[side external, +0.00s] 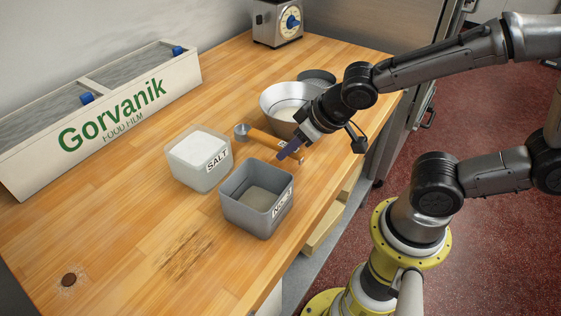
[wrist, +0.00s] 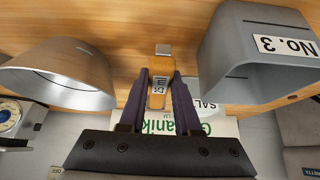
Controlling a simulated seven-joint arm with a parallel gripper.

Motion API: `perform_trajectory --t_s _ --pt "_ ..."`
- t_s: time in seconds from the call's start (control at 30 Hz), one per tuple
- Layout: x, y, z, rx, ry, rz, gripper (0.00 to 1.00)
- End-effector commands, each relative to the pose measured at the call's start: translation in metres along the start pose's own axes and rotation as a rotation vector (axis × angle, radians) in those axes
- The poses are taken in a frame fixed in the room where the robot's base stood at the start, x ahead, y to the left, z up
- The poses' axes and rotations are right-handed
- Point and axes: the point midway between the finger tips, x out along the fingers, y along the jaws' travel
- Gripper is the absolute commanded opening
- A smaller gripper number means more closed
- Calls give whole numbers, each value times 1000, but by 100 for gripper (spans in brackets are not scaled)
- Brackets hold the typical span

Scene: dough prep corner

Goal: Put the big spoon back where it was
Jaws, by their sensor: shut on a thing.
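My gripper (side external: 289,150) reaches down over the handle. The spoon's bowl is hidden there. I cannot tell whether the spoon touches the table.
A steel bowl (side external: 272,97) stands just behind my gripper. A grey No. 3 bin (side external: 246,211) stands in front and a salt container (side external: 187,173) to the left. A Gorvanik film box (side external: 115,120) and a scale (side external: 277,27) stand farther back. The front-left tabletop is mostly clear.

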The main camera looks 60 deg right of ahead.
Motion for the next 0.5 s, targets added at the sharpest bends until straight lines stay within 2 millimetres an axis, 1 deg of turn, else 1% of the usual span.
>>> perform_trajectory --t_s 0.03,0.1,0.27,0.33,0.5 --pt "9 -1 0 0 -3 0 0" --pt "18 -1 -2 -1 0 0 0" --pt "28 -2 -4 1 2 -1 0" --pt "36 -3 -4 0 -1 0 0" --pt "53 -3 8 -1 1 -1 0"
